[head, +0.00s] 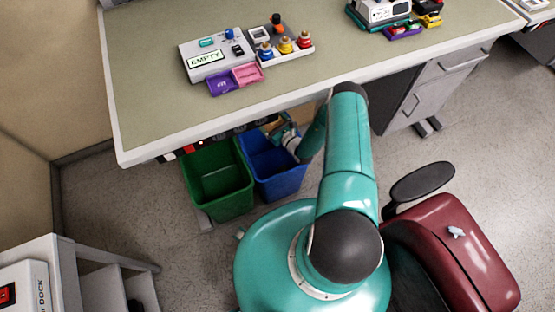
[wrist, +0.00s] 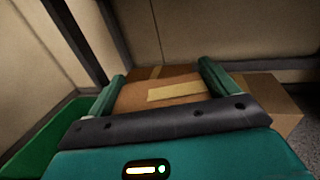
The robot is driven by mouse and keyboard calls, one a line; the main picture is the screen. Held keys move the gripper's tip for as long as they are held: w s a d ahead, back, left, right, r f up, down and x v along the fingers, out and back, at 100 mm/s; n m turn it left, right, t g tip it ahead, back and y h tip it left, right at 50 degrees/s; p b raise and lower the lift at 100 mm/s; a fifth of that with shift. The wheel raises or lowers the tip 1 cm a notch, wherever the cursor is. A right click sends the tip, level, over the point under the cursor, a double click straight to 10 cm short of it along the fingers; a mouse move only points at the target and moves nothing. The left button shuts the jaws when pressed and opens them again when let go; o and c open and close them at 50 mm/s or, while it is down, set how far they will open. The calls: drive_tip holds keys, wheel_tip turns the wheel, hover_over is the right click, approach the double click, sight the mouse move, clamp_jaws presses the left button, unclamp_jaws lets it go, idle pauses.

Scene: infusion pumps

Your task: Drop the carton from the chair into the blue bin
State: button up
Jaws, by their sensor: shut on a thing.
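My gripper (wrist: 160,88) is shut on a brown carton (wrist: 155,94) with a pale tape strip or label; the carton sits between the two green fingers in the wrist view. In the head view my gripper (head: 284,134) is over the back part of the blue bin (head: 280,186), below the desk edge, and the carton is hard to make out there. The blue bin cannot be seen in the wrist view. The dark red chair (head: 455,255) at the right has only a small pale blue item (head: 455,232) on its seat.
A green bin (head: 218,188) stands against the blue bin's left side. The desk (head: 150,110) with pump parts overhangs the bins at the back. Another brown box (wrist: 268,100) lies beyond the gripper at the right. A white shelf unit (head: 70,270) stands front left.

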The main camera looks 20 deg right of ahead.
drive_tip(key=shift+w+d+f, duration=0.1)
drive_tip(key=shift+w+f, duration=0.05)
drive_tip(key=shift+f, duration=0.35)
drive_tip(key=shift+s+f, duration=0.15)
drive_tip(key=shift+f, duration=1.1)
drive_tip(key=shift+s+f, duration=0.1)
drive_tip(key=shift+f, duration=1.15)
drive_tip(key=o, duration=0.8)
drive_tip(key=v, duration=1.3)
drive_tip(key=shift+s, duration=0.35)
